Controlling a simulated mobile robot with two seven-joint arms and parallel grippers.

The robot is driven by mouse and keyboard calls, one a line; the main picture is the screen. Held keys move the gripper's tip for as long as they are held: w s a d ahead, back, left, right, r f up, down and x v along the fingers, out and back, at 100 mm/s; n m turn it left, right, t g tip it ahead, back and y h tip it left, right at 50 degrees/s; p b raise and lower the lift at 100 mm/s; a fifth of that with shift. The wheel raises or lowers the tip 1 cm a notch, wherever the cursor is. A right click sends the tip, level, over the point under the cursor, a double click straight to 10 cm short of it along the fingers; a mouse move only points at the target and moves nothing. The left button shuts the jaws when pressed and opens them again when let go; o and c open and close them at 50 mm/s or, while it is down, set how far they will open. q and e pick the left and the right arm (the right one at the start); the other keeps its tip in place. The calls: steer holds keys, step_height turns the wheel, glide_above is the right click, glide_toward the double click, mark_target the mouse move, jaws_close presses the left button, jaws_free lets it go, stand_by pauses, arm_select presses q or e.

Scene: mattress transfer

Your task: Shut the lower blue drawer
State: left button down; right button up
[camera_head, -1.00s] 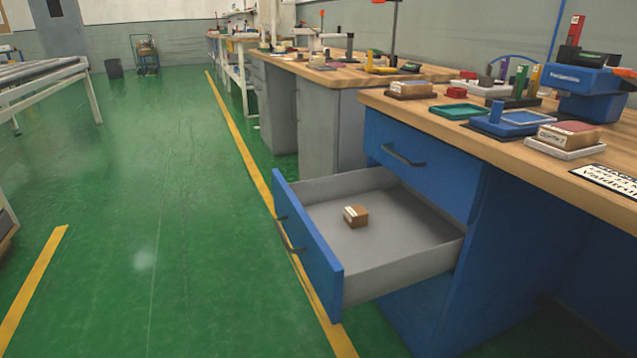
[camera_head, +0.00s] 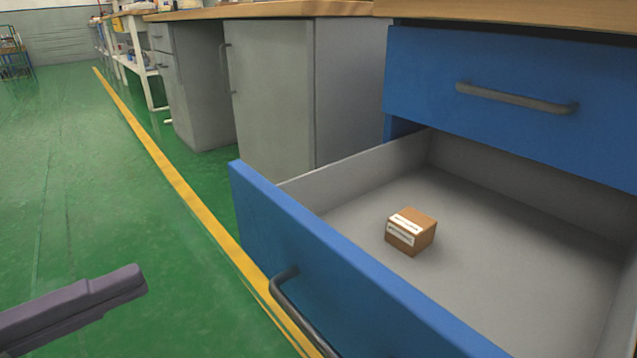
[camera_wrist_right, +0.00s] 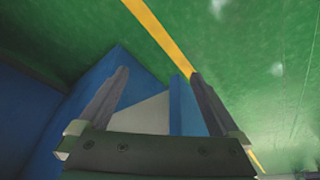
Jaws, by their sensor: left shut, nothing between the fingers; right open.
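The lower blue drawer (camera_head: 310,245) is pulled well out in the head view, with its dark handle (camera_head: 295,312) on the front. A small brown box (camera_head: 410,232) with a white label lies inside. My left gripper (camera_head: 132,282) is shut and empty at the lower left, over the floor and apart from the drawer front. My right gripper (camera_wrist_right: 158,78) is open in the right wrist view. The blue drawer front (camera_wrist_right: 186,108) and the grey drawer inside (camera_wrist_right: 150,114) show beyond and between its fingers. I cannot tell any contact there.
The upper blue drawer (camera_head: 510,95) is shut under the wooden worktop (camera_head: 500,14). A grey cabinet (camera_head: 270,90) stands behind the open drawer. The green floor (camera_head: 90,200) on the left is clear, with a yellow line (camera_head: 170,175) running past the drawer.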

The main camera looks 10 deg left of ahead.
arm_select(q)
steer(key=b, duration=0.4)
glide_toward(294, 220)
steer(key=x, duration=0.5)
steer(key=shift+w+d, duration=0.6)
steer(key=shift+w, duration=0.2)
arm_select(e)
steer(key=shift+s+d+f, duration=0.15)
steer(key=shift+d+f, duration=0.05)
steer(key=shift+f, duration=0.55)
steer(key=shift+s+d+f, duration=0.1)
steer(key=shift+d+f, duration=0.1)
steer(key=shift+f, duration=0.5)
steer(key=shift+s+d+f, duration=0.15)
steer(key=shift+d+f, duration=0.05)
steer(key=shift+f, duration=0.55)
arm_select(q)
steer(key=shift+d, duration=0.1)
